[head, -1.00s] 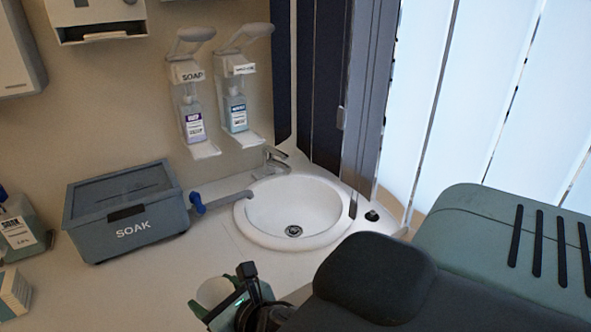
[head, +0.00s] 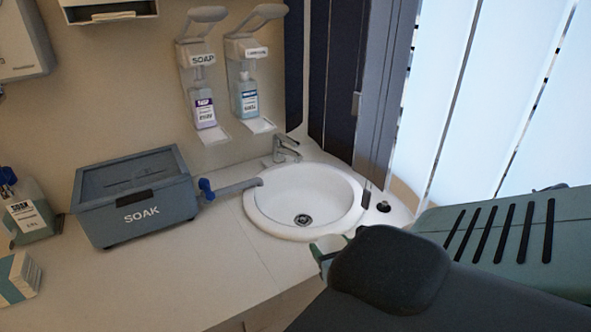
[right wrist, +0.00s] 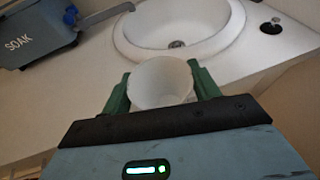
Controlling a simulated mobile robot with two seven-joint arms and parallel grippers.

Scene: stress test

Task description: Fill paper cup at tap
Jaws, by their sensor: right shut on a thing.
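A white paper cup (right wrist: 162,82) sits between the two green fingers of my right gripper (right wrist: 160,88), its open mouth showing in the right wrist view. In the head view, the green fingertips (head: 326,248) with a pale bit of the cup show just in front of the sink, and a dark padded shape hides the rest of the gripper. The chrome tap (head: 286,150) stands at the back left rim of the round white basin (head: 284,215). The cup is in front of the basin, apart from the tap. I see no water running. My left gripper is out of view.
A grey SOAK box (head: 137,222) with a blue-valved pipe (head: 238,187) reaching the basin's left rim stands on the counter. Two dispensers (head: 203,105) hang above the tap. The dark padded shape (head: 390,270) is near the front.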

